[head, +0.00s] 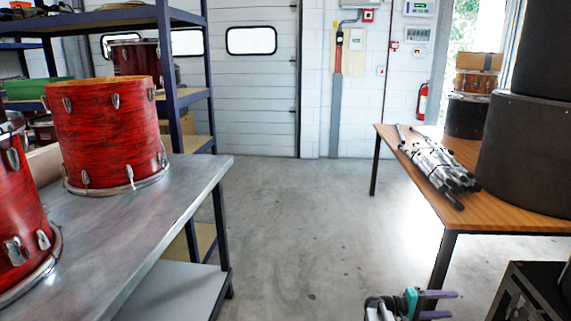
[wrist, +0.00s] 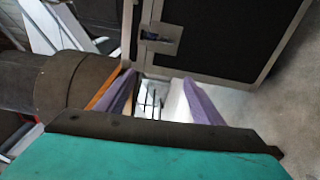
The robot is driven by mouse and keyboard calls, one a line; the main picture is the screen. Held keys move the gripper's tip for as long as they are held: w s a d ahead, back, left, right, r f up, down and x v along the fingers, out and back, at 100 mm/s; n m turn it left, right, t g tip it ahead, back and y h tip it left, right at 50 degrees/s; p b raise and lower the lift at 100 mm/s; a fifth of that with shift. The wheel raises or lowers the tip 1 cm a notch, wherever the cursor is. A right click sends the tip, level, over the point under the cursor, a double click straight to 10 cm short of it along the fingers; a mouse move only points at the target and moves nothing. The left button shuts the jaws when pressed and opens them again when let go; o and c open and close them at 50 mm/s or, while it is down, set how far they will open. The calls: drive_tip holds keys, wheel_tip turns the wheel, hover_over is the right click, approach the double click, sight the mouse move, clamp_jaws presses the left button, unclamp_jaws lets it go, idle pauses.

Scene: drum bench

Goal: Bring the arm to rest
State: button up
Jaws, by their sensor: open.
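My gripper (head: 446,304) is low at the bottom of the head view, right of centre. Its two purple fingers point right and stand apart, with nothing between them. The gripper (wrist: 158,88) also shows in the wrist view, with a purple finger on each side of an empty gap. The teal part of my gripper fills the bottom of that view. Part of my arm is cut off by the lower edge of the head view.
A dark metal-edged case (head: 545,287) stands right of my gripper; this case (wrist: 225,35) also shows in the wrist view. A wooden table (head: 455,210) bears bundled stands (head: 437,165). A grey bench (head: 180,190) bears red drums (head: 108,130). The middle floor (head: 290,225) is clear.

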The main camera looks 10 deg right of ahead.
drive_tip(key=s+a+f+n+t+y+p, duration=0.1)
drive_tip(key=s+a+f+y+p, duration=0.1)
drive_tip(key=a+p, duration=0.5)
drive_tip(key=s+a+f+n+t+y+p, duration=0.1)
drive_tip(key=s+a+f+n+y+p, duration=0.15)
drive_tip(key=a, duration=0.85)
drive_tip(key=s+a+f+g+y+p, duration=0.1)
drive_tip(key=s+a+f+y+p, duration=0.1)
drive_tip(key=s+a, duration=0.5)
drive_tip(key=s+a+f+m+g+y+p, duration=0.1)
drive_tip(key=s+a+y+p, duration=0.3)
drive_tip(key=a, duration=1.1)
drive_tip(key=s+a+f+g+y+p, duration=0.1)
drive_tip(key=s+a+f+y+p, duration=0.2)
drive_tip(key=s+a+y, duration=0.4)
drive_tip(key=s+a, duration=0.5)
drive_tip(key=shift+s+f, duration=0.2)
drive_tip(key=shift+f, duration=0.15)
